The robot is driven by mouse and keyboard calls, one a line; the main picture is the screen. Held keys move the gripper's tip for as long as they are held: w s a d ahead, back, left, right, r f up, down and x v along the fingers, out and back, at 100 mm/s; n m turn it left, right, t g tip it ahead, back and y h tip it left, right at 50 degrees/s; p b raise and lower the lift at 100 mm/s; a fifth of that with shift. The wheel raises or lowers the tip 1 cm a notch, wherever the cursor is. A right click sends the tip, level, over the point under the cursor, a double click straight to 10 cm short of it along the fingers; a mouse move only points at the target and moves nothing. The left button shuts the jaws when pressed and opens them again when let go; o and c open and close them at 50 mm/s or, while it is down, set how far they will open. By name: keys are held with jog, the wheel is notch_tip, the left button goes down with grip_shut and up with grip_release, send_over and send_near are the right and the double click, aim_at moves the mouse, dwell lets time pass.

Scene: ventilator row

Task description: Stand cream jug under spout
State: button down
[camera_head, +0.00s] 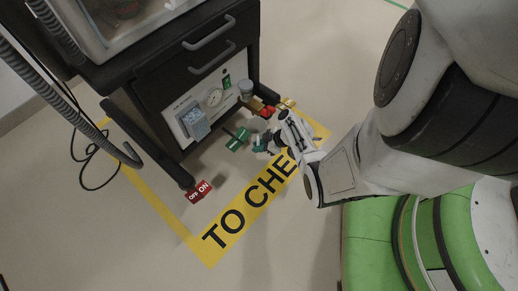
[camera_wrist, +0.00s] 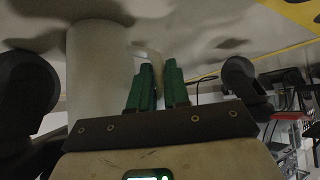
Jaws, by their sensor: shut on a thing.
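The cream jug (camera_wrist: 98,75) shows in the wrist view as a pale, smooth cylinder left of my fingers. Its curved handle (camera_wrist: 150,58) reaches behind and between the green fingertips. My gripper (camera_wrist: 157,85) is shut on the jug's handle. In the head view my gripper (camera_head: 262,144) is low in front of the dark cart, and I cannot make out the jug clearly there. A small grey cup-shaped fitting (camera_head: 246,89) sticks out at the right end of the cart's front panel. I cannot tell whether it is the spout.
The dark cart (camera_head: 160,75) has a panel with a gauge (camera_head: 214,97) and a blue-grey display (camera_head: 195,122). Yellow tape (camera_head: 237,222) marks the floor; a hose (camera_head: 75,95) hangs left.

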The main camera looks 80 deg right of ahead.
jog(key=shift+f, duration=0.15)
jog(key=c, duration=1.1)
grip_release()
jog(key=p+v, duration=0.6)
jog(key=v, duration=0.6)
jog(key=w+a+r+n+g+y, duration=0.1)
jog(key=w+a+r+g+y, duration=0.15)
jog(key=w+a, duration=0.35)
jog(key=w+a+r+g+y, duration=0.1)
jog(key=w+a+r+g, duration=0.3)
jog(key=a, duration=0.4)
jog(key=s+a+r+g+h, duration=0.1)
jog(key=a+r+h, duration=0.1)
jog(key=a+r, duration=0.3)
jog(key=s+a+r+m+h, duration=0.1)
jog(key=a+r+h, duration=0.1)
jog(key=a+r, duration=0.4)
notch_tip(320, 180, up, 5)
jog(key=shift+f+m+g, duration=0.2)
jog(key=shift+m+g, duration=0.1)
jog(key=shift+g, duration=0.05)
